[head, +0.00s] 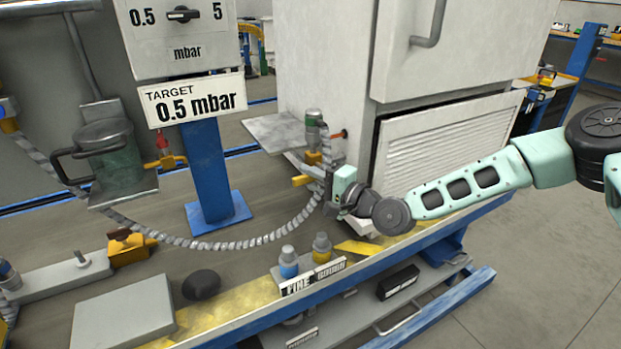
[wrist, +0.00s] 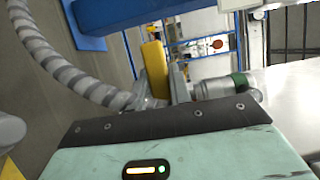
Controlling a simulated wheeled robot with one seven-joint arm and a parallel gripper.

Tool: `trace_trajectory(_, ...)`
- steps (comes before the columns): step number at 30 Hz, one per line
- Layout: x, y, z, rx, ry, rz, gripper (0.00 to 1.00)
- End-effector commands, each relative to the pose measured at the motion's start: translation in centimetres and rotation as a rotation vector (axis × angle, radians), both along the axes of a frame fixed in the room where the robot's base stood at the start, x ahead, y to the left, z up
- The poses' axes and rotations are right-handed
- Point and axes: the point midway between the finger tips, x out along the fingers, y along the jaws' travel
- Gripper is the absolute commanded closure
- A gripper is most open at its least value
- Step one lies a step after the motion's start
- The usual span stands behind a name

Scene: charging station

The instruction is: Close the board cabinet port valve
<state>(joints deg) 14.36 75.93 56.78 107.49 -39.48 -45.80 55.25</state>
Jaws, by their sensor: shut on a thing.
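The cabinet port valve has a yellow lever (head: 302,180) that sticks out to the left, low beside the white board cabinet (head: 335,60). My gripper (head: 326,184) is at this lever, and its fingers are shut on it. The yellow lever (wrist: 155,70) also shows in the wrist view, upright in the picture between the fingers of my gripper (wrist: 162,88). The valve body is mostly hidden behind my gripper. A fitting with a green band (head: 313,122) stands above the lever, and the green band (wrist: 240,86) is right of the fingers in the wrist view.
A ribbed grey hose (head: 245,243) hangs from the port area to the left. Blue and yellow capped fittings (head: 288,262) stand on the bench below. A grey shelf plate (head: 275,132) juts out above the valve. A sign (head: 195,100) reads TARGET 0.5 mbar.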

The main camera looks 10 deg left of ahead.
Motion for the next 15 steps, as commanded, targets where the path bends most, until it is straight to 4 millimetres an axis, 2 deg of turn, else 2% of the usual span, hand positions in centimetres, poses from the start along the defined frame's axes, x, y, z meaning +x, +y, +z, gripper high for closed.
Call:
trace_trajectory(3, 0.04, -0.05, 0.05, 0.004, 0.004, -0.002, 1.00)
trace_trajectory(4, 0.04, -0.05, 0.05, 0.004, 0.004, -0.002, 0.77)
trace_trajectory(6, 0.04, -0.05, 0.05, 0.003, 0.003, -0.002, 0.58)
trace_trajectory(15, -0.03, -0.09, 0.03, 0.001, 0.002, -0.001, 0.58)
